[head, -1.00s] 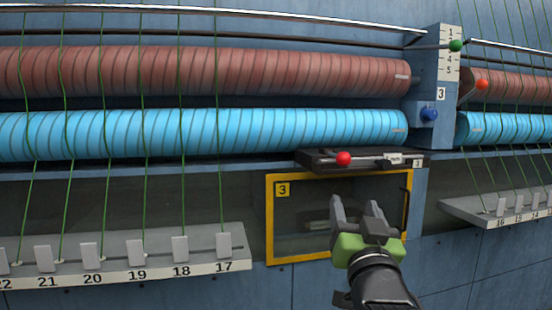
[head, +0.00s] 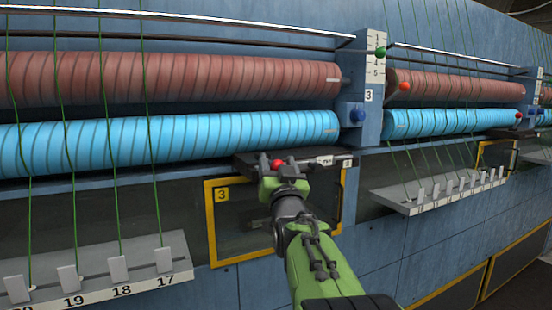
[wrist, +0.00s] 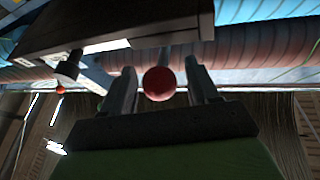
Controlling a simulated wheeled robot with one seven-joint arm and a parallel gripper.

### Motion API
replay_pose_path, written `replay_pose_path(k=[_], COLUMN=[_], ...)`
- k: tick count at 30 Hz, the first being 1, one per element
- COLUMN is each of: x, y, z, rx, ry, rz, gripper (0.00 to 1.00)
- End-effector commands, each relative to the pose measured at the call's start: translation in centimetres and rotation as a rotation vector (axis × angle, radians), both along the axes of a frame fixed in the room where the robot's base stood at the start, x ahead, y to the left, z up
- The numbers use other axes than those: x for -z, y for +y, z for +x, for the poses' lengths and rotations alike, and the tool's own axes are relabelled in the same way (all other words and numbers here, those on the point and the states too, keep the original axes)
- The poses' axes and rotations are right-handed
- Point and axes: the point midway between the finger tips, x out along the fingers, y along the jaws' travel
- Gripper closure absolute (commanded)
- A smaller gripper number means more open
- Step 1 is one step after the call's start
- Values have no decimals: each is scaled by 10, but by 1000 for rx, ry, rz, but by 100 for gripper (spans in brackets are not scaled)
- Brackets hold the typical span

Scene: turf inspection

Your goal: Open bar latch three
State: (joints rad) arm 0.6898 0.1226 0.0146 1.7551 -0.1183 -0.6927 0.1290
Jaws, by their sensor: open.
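Bar latch three is a dark bar (head: 246,165) with a red ball knob (head: 278,163), under the blue roller and above the yellow-framed window marked 3 (head: 212,226). A small plate marked 3 (head: 347,163) sits at its right end. My gripper (head: 277,160) is at the red knob, with its fingers open. In the wrist view the red knob (wrist: 159,84) lies between the two fingers of my gripper (wrist: 162,88), with a gap visible on each side. The latch's dark housing (wrist: 130,28) shows above. My gripper hides part of the latch in the head view.
A blue post (head: 369,95) with green, orange and blue knobs stands right of the latch. Numbered thread trays (head: 110,285) stick out at lower left and at right (head: 410,205). Green threads run down in front of the rollers. The floor side below the window is clear.

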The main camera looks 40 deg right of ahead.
Motion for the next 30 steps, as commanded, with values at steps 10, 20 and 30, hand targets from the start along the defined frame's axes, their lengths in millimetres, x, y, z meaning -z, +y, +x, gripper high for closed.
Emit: replay_pose_path(k=[10,20,30], x=[1,1,-7], y=[0,1,1], z=[0,0,0], rx=[0,-1,-1], ry=[0,0,47], rz=[0,0,12], gripper=[68,100,100])
